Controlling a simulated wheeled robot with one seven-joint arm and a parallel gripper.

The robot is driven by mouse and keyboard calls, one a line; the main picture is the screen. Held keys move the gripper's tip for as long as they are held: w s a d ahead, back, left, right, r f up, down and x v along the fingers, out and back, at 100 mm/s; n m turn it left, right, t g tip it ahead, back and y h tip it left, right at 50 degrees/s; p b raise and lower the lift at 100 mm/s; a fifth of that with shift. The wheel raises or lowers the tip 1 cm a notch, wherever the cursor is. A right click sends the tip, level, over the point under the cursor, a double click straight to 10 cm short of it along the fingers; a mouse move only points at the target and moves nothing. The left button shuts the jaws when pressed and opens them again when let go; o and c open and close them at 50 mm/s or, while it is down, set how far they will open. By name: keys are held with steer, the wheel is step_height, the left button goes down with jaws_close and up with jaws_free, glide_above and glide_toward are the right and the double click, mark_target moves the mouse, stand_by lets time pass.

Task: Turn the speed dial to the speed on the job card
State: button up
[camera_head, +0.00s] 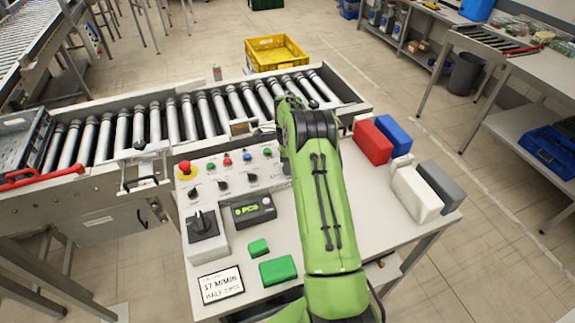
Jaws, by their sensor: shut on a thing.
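The job card (221,284) lies at the table's front left. Its top line seems to read 17 M/MIN; the line below is unclear. The sloped control panel (207,170) carries several coloured buttons and black knobs. A larger black rotary switch (203,222) sits on a grey box in front of it. I cannot tell which knob is the speed dial, nor read any scale. My green arm reaches over the panel's right end and hides part of it. My gripper is hidden behind the arm, so its jaws and anything in them do not show.
A small display (254,209) with green characters stands beside the switch box. Green blocks (278,270) lie near the front. Red (372,142), blue, white and grey blocks stand right of my arm. The roller conveyor (160,118) runs behind; a yellow crate (275,52) stands beyond.

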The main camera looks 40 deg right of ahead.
steer(key=n+b, duration=0.1)
steer(key=n, duration=0.4)
steer(key=shift+n, duration=0.3)
steer(key=n, duration=0.4)
steer(key=shift+w+r+n, duration=0.1)
steer(key=shift+n, duration=0.2)
steer(key=n, duration=0.5)
steer(key=shift+b, duration=0.35)
steer(key=n, duration=0.5)
steer(key=o, duration=1)
steer(key=shift+o, duration=0.2)
